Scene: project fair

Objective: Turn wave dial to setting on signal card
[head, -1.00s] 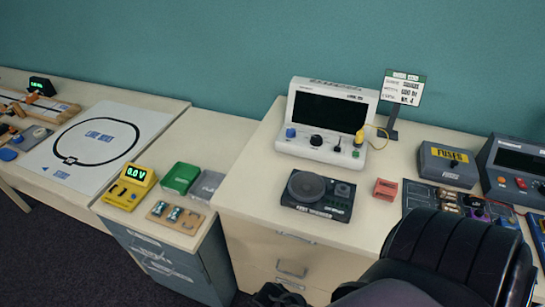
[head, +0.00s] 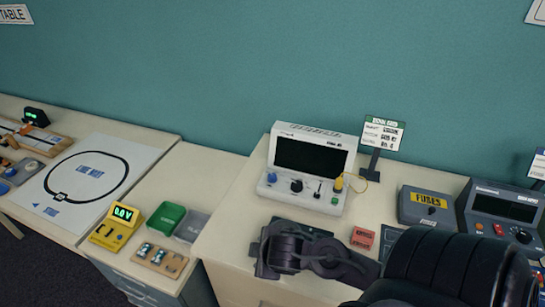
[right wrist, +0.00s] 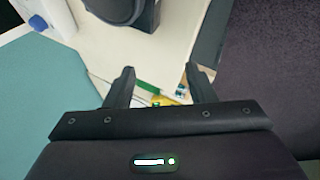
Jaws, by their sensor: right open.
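The white signal box (head: 345,165) stands against the wall with a dark screen. Its front has a blue knob (head: 271,178), a larger black dial (head: 296,186), a small lever, and a green button. I cannot read the dial's setting. The signal card (head: 382,133) stands on a post to its right; its print is too small to read surely. My left gripper is not in view.
A red block (head: 362,238) lies close to my right arm. A grey fuse box (head: 430,207) stands to the right. A yellow meter (head: 117,226) and a green box (head: 166,218) are on the lower left cabinet.

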